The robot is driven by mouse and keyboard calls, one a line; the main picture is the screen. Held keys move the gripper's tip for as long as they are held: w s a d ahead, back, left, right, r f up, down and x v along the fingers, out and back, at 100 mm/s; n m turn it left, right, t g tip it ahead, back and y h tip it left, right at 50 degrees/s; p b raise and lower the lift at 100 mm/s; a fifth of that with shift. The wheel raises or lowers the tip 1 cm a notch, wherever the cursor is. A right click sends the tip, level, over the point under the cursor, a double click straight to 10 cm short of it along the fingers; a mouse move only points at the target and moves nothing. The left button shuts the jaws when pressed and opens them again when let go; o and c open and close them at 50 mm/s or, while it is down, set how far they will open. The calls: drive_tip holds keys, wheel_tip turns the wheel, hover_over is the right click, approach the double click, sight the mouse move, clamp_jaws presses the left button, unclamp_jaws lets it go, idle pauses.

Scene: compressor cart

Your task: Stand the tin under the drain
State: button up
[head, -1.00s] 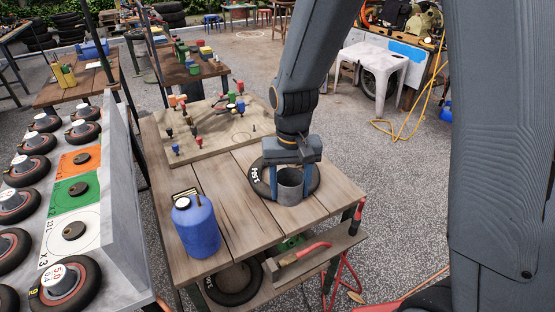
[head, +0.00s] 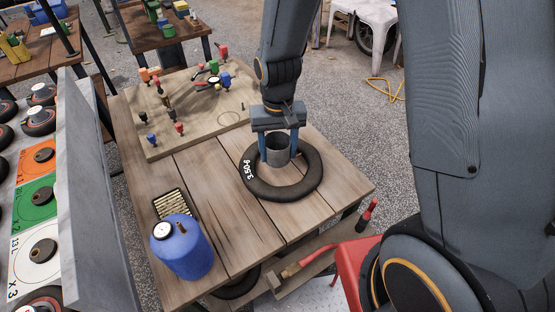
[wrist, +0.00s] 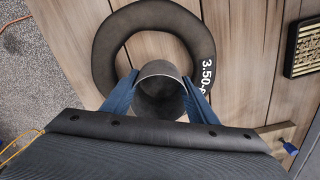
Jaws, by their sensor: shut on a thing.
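The tin is a grey, open-topped cylinder (head: 278,147), upright between the two blue fingers of my gripper (head: 279,157). My gripper is shut on it. In the head view the tin overlaps the back part of a black tyre (head: 252,187) lying on the wooden bench. In the wrist view the tin (wrist: 160,90) shows its open mouth and dark, empty-looking inside, between the fingers (wrist: 160,80), over the near part of the tyre ring. It seems to be held above the tyre, but the gap is hard to judge. I cannot make out the drain in these views.
A blue jug (head: 182,250) stands at the bench's front left, beside a slotted black tray (head: 171,204). A wooden board (head: 160,108) with several coloured fittings lies at the back left. The bench (head: 225,230) is bare between jug and tyre. A grey panel (head: 92,190) stands at left.

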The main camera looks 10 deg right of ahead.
sight(278, 162)
drive_tip(key=shift+f+p, duration=0.4)
drive_tip(key=shift+f, duration=2)
drive_tip(key=shift+f, duration=0.15)
drive_tip(key=o, duration=1)
drive_tip(key=shift+o, duration=0.2)
